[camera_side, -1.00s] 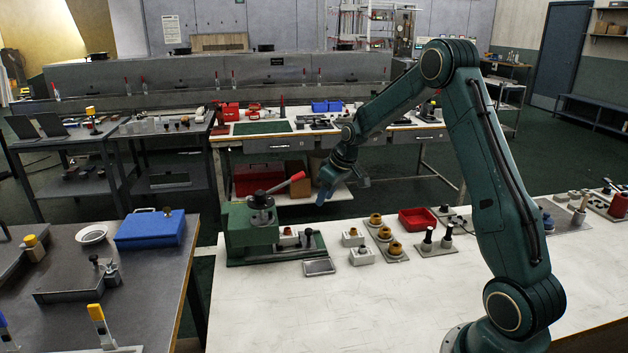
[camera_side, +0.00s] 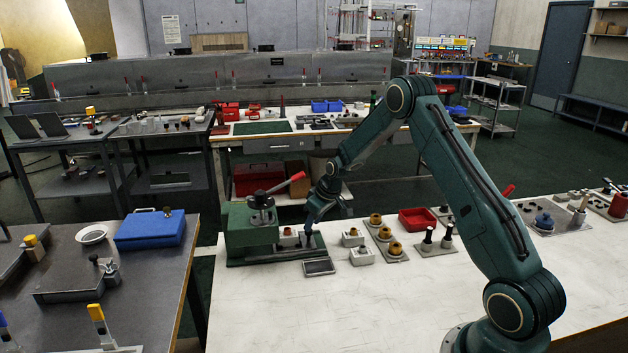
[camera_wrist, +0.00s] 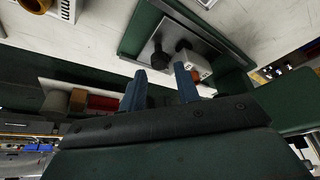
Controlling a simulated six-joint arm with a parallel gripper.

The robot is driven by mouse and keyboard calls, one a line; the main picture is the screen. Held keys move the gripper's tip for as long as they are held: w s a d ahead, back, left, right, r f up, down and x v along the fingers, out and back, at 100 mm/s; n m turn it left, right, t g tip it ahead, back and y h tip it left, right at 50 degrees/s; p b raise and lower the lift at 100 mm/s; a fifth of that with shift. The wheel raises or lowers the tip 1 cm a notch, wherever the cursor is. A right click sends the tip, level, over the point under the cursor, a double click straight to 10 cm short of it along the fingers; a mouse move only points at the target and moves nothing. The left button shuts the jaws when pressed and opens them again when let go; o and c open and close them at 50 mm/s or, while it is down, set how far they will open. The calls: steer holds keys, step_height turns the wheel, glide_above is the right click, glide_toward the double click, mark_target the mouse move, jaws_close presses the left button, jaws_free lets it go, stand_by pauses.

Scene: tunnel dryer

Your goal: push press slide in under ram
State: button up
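The green press (camera_side: 248,232) stands at the left of the white bench, with a red-tipped lever (camera_side: 289,184) on top. Its ram is not clearly visible. The slide sits on the press base, to the right of the press body; it carries a white block with an orange part (camera_side: 288,236) and a black upright knob (camera_wrist: 160,55). In the wrist view, the white block (camera_wrist: 196,68) is right of the knob. My gripper (camera_side: 309,226) is low over the knob end of the slide. In the wrist view, its blue fingers (camera_wrist: 160,78) are apart and empty, with the knob just beyond their tips.
A small grey tray (camera_side: 318,267) lies in front of the press. White blocks with orange parts (camera_side: 362,256), a red bin (camera_side: 417,220) and black-knobbed pieces (camera_side: 427,240) stand to the right. The front of the bench is clear.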

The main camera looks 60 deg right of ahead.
steer(key=shift+x, duration=1.5)
jaws_close()
